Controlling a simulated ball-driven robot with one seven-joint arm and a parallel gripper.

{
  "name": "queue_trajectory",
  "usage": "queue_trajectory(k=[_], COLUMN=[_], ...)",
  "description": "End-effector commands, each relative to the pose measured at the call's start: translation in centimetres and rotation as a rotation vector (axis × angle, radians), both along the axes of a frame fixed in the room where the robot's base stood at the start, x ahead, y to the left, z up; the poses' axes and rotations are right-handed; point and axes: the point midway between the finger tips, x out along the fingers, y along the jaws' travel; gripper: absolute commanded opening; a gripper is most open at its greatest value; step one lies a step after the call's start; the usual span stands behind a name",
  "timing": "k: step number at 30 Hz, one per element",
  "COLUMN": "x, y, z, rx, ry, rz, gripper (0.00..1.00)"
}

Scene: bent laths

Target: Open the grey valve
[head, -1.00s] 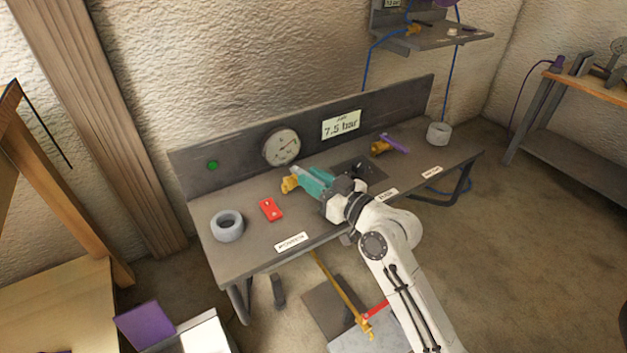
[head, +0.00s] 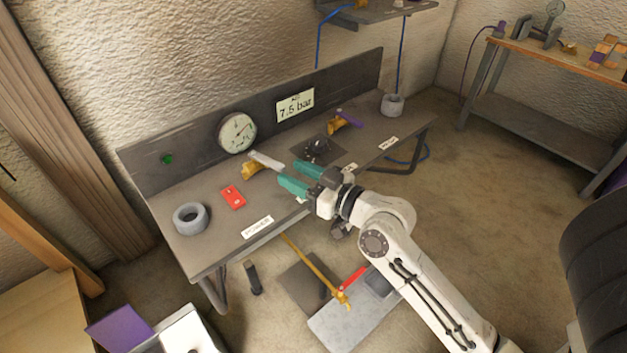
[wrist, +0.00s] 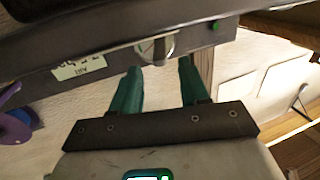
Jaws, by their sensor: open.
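The grey valve has a yellow body (head: 250,170) on the bench in front of the round gauge. Its pale grey lever (head: 266,161) points to the right, toward my gripper, and it also seems to show in the wrist view (wrist: 170,46), in front of the gauge. My gripper (head: 290,174) has teal fingers, spread apart with nothing between them. The fingertips are close to the lever's free end, and I cannot tell whether they touch it. In the wrist view the gripper (wrist: 157,68) frames the lever between its fingertips.
The gauge (head: 237,133), a 7.5 bar sign (head: 295,105) and a green lamp (head: 167,159) are on the back panel. A red block (head: 232,197) and a grey ring (head: 191,218) lie left. A purple-levered valve (head: 345,121) and dark round fitting (head: 317,147) stand right.

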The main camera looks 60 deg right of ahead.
Motion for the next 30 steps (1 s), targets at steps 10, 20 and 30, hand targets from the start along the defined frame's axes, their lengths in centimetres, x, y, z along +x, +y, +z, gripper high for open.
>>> queue_trajectory(k=[10,20,30], x=[-3.7,-4.1,-3.0], y=[0.3,0.3,2.9], z=[0.0,0.0,1.3], rx=[-0.001,0.0,-0.005], ry=[0.001,0.0,0.129], rz=[0.0,0.0,0.057], gripper=[0.45,0.45,0.17])
